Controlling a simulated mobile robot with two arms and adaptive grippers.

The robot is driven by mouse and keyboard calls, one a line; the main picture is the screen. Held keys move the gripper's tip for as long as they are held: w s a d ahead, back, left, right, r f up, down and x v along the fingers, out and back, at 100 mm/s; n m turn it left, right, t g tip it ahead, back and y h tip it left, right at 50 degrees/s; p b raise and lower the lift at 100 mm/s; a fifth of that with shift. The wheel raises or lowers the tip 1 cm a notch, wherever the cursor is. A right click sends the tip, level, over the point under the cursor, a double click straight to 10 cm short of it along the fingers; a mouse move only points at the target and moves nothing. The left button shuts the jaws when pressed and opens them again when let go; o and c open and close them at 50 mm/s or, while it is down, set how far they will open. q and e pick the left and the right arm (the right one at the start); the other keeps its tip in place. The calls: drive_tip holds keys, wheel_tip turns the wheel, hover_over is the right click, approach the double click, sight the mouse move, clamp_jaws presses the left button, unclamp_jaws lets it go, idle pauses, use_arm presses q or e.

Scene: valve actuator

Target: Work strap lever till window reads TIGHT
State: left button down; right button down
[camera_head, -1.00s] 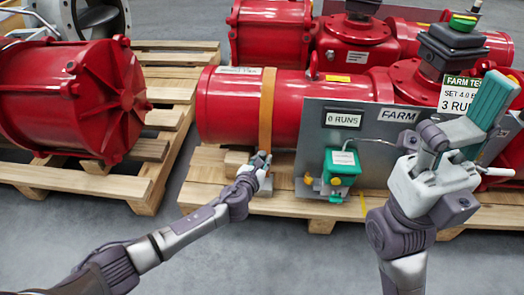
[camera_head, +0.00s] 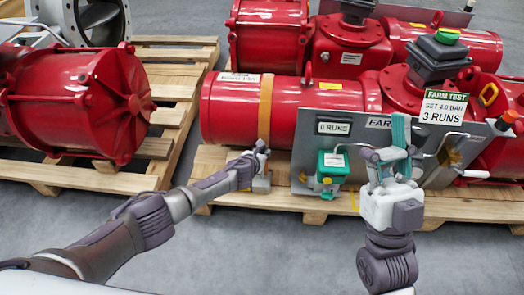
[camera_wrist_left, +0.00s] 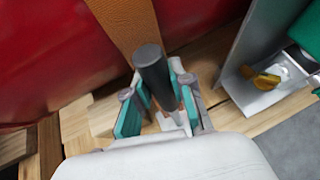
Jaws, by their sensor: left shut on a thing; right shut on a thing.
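An orange strap (camera_head: 265,108) wraps the red cylinder (camera_head: 228,112). At its lower end is a dark cylindrical lever handle (camera_wrist_left: 152,72), upright between the teal-padded fingers of my left gripper (camera_wrist_left: 155,110) in the left wrist view. In the head view my left gripper (camera_head: 258,152) is shut on it, just below the strap, beside a grey block (camera_head: 261,183). No window reading TIGHT is legible. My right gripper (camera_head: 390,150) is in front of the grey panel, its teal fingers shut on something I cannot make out.
The grey panel (camera_head: 308,143) carries a small counter reading RUNS (camera_head: 333,128), its digit unclear, and a green box (camera_head: 333,165). A FARM TEST sign (camera_head: 445,107) reads SET 4.0 BAR, 3 RUNS. Wooden pallets (camera_head: 290,198) carry the red actuators; the grey floor in front is clear.

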use_arm(q)
drive_tip(key=shift+w+p, duration=0.3)
drive_tip(key=shift+p, duration=0.05)
use_arm(e)
drive_tip(key=shift+w+a+f+g+h, duration=0.1)
drive_tip(key=shift+w+f+g+h, duration=0.2)
drive_tip(key=shift+w+f+g, duration=0.45)
drive_tip(key=shift+w+a+f+g+h, duration=0.1)
drive_tip(key=shift+w+f+g+h, duration=0.2)
drive_tip(key=shift+w+f+g, duration=0.45)
drive_tip(key=shift+w+r+t, duration=0.1)
drive_tip(key=shift+w+t, duration=0.1)
drive_tip(key=shift+t, duration=0.1)
use_arm(q)
drive_tip(key=c, duration=1)
unclamp_jaws()
drive_tip(key=shift+s+a+r, duration=0.3)
drive_tip(key=shift+s+r, duration=0.15)
drive_tip(key=shift+r, duration=0.1)
drive_tip(key=v, duration=1)
drive_tip(key=shift+s+d+r, duration=0.1)
drive_tip(key=shift+s, duration=0.2)
